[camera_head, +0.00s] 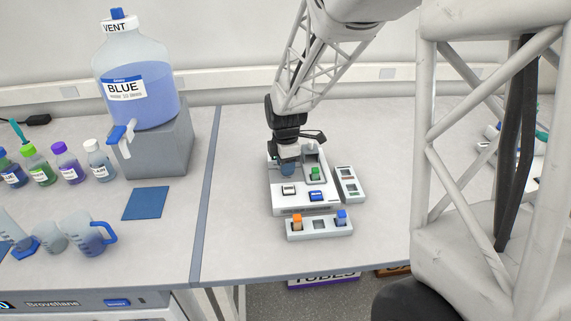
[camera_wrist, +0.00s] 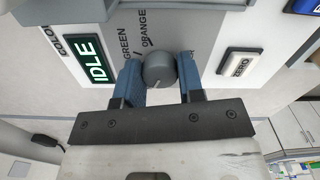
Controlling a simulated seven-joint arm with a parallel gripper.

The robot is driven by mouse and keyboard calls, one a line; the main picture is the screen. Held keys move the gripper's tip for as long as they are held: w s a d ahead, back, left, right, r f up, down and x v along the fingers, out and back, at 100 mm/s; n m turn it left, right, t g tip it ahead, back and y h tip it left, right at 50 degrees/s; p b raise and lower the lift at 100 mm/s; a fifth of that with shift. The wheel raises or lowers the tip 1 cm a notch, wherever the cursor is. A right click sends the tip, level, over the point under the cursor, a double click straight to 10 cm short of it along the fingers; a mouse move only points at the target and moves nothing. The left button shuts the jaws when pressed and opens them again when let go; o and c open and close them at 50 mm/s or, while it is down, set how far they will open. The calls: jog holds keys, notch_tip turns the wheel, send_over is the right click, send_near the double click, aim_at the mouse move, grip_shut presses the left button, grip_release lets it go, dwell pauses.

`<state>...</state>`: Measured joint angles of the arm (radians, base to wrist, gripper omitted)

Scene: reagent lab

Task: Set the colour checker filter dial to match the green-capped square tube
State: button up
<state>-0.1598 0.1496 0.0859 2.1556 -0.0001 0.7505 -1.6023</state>
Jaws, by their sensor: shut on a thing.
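The colour checker (camera_head: 298,208) is a white box in the middle of the bench, with a green-lit "IDLE" display (camera_wrist: 89,61) in the wrist view. Its filter dial (camera_wrist: 159,68) is a dark grey round knob with a light pointer line; labels "GREEN" and "ORANGE" show beside it. My gripper (camera_wrist: 160,80) is shut on the dial, one blue finger on each side. In the head view my gripper (camera_head: 288,165) hides the dial. The green-capped square tube (camera_head: 315,174) stands in the checker's grey recess, right of my gripper.
A white rack (camera_head: 320,235) in front of the checker holds an orange-capped and a blue-capped tube. A small tray (camera_head: 349,185) lies right of it. A white "ZERO" button (camera_wrist: 241,66) and a blue button (camera_head: 316,196) are near. A large blue bottle (camera_head: 136,80) stands left.

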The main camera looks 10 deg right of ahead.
jog(key=shift+m, duration=0.3)
jog(key=m, duration=0.8)
jog(key=shift+m, duration=0.3)
jog(key=m, duration=0.4)
jog(key=shift+m, duration=2.3)
jog(key=o, duration=0.9)
jog(key=shift+r, duration=0.1)
